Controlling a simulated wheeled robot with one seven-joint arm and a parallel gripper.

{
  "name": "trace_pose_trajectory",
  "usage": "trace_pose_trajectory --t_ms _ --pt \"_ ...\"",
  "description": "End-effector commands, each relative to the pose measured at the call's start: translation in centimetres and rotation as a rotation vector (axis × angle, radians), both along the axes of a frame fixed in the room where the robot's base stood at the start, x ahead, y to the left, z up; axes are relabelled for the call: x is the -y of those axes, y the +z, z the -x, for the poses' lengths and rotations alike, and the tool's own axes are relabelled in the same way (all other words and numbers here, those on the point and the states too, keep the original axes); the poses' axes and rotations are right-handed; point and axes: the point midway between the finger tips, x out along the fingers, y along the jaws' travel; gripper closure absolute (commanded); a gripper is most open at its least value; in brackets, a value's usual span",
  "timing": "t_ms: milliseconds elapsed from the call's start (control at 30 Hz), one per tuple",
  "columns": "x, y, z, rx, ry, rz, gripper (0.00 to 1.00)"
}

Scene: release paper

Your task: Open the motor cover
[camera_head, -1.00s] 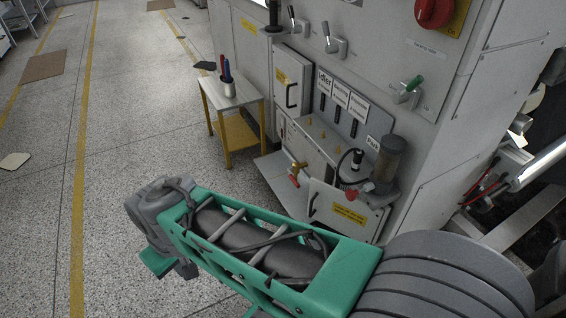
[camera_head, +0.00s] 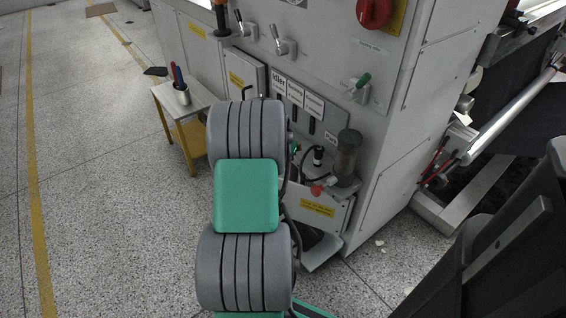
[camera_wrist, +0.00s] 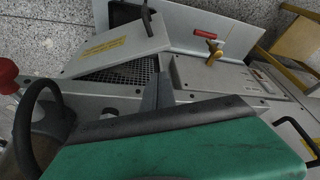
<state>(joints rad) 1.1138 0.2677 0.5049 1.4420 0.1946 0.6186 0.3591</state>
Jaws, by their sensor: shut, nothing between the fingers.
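The panel I take for the motor cover is a light grey plate with a yellow label and a dark handle, in the upper left of the wrist view (camera_wrist: 112,42). It also shows low on the machine in the head view (camera_head: 322,214), partly behind my arm. It stands at an angle to the machine top beside it, with dark mesh next to it. My gripper (camera_wrist: 156,96) shows as grey fingers past my green wrist housing, shut and empty, in front of the mesh. I cannot tell whether it touches anything. In the head view my arm hides it.
A red-handled brass valve (camera_wrist: 208,42) stands right of the panel in the wrist view. A small table (camera_head: 187,105) with a pen cup stands left. The floor at left is open.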

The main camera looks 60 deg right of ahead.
Motion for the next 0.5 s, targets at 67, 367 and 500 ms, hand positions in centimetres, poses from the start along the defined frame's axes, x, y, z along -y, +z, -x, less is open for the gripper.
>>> trace_pose_trajectory --t_ms 67,367,500 --pt "0.5 -2.3 0.1 -0.001 0.000 -0.004 1.00" --pt "2.1 -6.3 0.1 0.000 0.001 -0.001 1.00" --pt "2.3 -6.5 0.1 0.000 0.002 0.000 1.00"
